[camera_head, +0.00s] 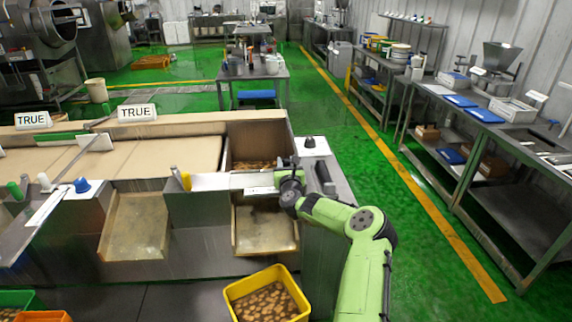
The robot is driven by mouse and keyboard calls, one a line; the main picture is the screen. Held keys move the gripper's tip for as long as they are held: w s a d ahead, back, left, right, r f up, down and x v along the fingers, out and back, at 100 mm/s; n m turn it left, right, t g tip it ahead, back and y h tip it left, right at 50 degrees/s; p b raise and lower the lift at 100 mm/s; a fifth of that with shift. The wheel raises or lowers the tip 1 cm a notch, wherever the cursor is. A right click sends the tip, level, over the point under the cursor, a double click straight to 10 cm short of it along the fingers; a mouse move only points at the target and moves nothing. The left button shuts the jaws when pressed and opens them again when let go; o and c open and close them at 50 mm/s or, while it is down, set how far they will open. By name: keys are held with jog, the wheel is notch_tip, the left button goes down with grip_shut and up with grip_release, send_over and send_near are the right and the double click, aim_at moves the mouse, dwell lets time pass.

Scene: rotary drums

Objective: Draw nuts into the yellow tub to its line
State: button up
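The yellow tub (253,277) stands at the bottom centre, below and in front of the right-hand chute (265,244). Brown nuts (268,303) lie in it; I cannot make out its line or judge the level against it. The chute tray looks bare. Behind it, an open bin (255,138) holds more nuts (254,165). My gripper (284,172) is at the right end of the metal ledge between bin and chute, close to a dark upright handle (323,173). Its fingers are too small and hidden to tell whether they are open or hold anything.
A second chute (138,222) lies to the left, with a yellow handle (181,178) and blue knob (82,185) near it. An orange tub (42,316) and green tub (18,298) show at bottom left. Workbenches (500,135) line the right; the green floor between is clear.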

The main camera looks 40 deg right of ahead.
grip_shut()
jog(key=w+a+p, duration=0.1)
jog(key=w+a, duration=0.1)
jog(key=a, duration=0.1)
jog(key=shift+w+a+p, duration=0.2)
jog(key=shift+a+p, duration=0.05)
jog(key=shift+p, duration=0.15)
jog(key=o, duration=0.7)
grip_release()
jog(key=shift+s, duration=0.1)
jog(key=shift+d, duration=0.1)
jog(key=b+v, duration=0.3)
jog(key=v, duration=1.2)
jog(key=shift+s+a, duration=0.25)
jog(key=shift+a, duration=0.05)
dwell(3.6)
